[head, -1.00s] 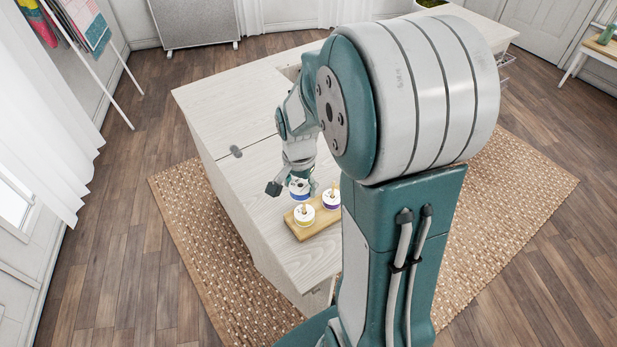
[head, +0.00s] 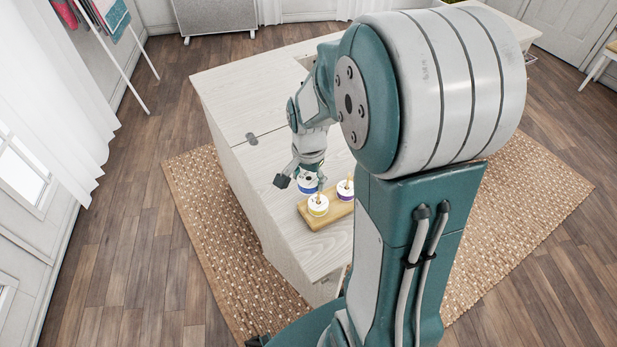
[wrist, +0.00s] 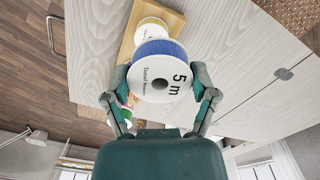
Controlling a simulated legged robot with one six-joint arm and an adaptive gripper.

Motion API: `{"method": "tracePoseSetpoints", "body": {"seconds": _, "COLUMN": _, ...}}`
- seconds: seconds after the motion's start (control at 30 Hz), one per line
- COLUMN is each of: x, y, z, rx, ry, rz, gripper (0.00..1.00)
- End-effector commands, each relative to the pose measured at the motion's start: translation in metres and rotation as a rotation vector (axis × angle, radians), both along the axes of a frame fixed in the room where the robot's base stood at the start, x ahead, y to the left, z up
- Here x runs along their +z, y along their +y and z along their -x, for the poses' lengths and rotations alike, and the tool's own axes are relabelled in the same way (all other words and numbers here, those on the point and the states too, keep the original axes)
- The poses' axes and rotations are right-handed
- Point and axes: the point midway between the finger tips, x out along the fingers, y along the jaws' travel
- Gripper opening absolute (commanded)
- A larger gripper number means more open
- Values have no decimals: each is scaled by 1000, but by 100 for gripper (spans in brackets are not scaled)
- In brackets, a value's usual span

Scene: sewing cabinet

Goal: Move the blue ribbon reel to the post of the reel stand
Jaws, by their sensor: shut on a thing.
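The blue ribbon reel (head: 308,185) has a white round face and a blue rim. My gripper (head: 299,179) is shut on it at the far left side of the reel stand. In the wrist view the reel (wrist: 160,64) shows its "5 m" label between the two fingers (wrist: 160,88). The free post is hidden. I cannot tell the gap between the blue reel and the table or board.
The stand is on a pale wooden cabinet top (head: 253,172), near its front edge. A dark hinge (head: 252,139) lies on the top at the left. The surface left of the stand is clear.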

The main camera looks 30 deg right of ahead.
Motion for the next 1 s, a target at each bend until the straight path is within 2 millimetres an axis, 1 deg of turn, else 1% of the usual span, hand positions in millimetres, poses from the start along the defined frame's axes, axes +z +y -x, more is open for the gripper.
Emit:
{"method": "tracePoseSetpoints", "body": {"seconds": 0.37, "x": 0, "y": -1, "z": 0, "rx": -3, "ry": 0, "rz": 4, "gripper": 39}}
{"method": "tracePoseSetpoints", "body": {"seconds": 1.0, "x": 0, "y": -19, "z": 0, "rx": -3, "ry": 0, "rz": 2, "gripper": 39}}
